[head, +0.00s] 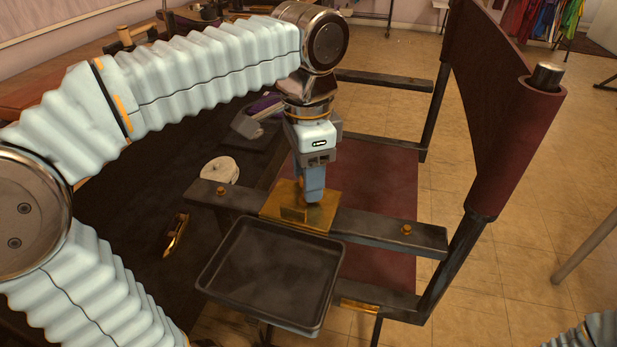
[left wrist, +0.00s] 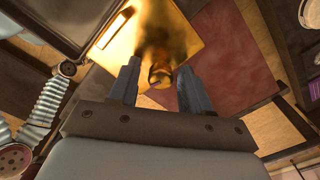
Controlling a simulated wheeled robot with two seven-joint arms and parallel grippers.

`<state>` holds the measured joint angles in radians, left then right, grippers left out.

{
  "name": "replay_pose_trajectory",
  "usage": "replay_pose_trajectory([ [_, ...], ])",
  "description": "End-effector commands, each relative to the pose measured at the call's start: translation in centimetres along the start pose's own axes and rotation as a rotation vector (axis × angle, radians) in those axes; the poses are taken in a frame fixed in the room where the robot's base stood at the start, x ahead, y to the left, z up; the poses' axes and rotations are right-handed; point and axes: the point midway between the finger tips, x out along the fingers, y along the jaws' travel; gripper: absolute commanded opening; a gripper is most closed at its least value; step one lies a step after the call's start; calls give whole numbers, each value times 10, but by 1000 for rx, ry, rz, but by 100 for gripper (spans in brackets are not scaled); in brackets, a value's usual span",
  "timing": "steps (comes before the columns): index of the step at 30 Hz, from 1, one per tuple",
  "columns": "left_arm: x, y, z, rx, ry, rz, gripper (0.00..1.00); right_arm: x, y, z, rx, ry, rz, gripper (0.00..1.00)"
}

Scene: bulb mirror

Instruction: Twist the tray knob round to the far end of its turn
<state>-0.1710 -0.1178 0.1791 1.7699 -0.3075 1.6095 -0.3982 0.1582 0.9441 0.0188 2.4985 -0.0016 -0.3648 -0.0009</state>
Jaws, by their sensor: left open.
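The black tray (head: 268,275) sits in front of a brass plate (head: 322,213) on the dark cross rail; its edge also shows at the top left of the left wrist view (left wrist: 62,22). My left gripper (head: 311,198) points down over the plate with its fingers apart. In the left wrist view a rounded brass knob (left wrist: 160,76) stands between the two open fingers, with a gap seen on both sides. In the head view the fingers hide most of the knob. I cannot tell how far it is turned. My right gripper is out of view.
A dark rail (head: 395,232) with brass bolts runs either side of the plate. A dark red upright panel (head: 510,130) rises at the right. A pale round roll (head: 220,170) and a brass tool (head: 176,234) lie on the dark surface at the left.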

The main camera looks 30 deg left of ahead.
Motion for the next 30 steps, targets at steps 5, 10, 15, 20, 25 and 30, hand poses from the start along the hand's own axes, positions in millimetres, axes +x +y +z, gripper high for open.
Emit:
replay_pose_trajectory([
  [5, 0, 0, 0, -235, 0, 0, 48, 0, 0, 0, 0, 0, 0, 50],
  [10, 0, 0, 0, -444, 0, 0, 48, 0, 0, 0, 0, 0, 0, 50],
  [15, 0, 0, -1, -607, 1, 0, 48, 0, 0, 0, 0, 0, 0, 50],
  [20, 0, 0, -1, -859, 0, 0, 48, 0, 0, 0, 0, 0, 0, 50],
  [25, 0, 0, -1, -945, 1, 0, 48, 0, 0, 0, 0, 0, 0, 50],
  [30, 0, 0, -1, -943, 1, 0, 42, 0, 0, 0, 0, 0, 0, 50],
])
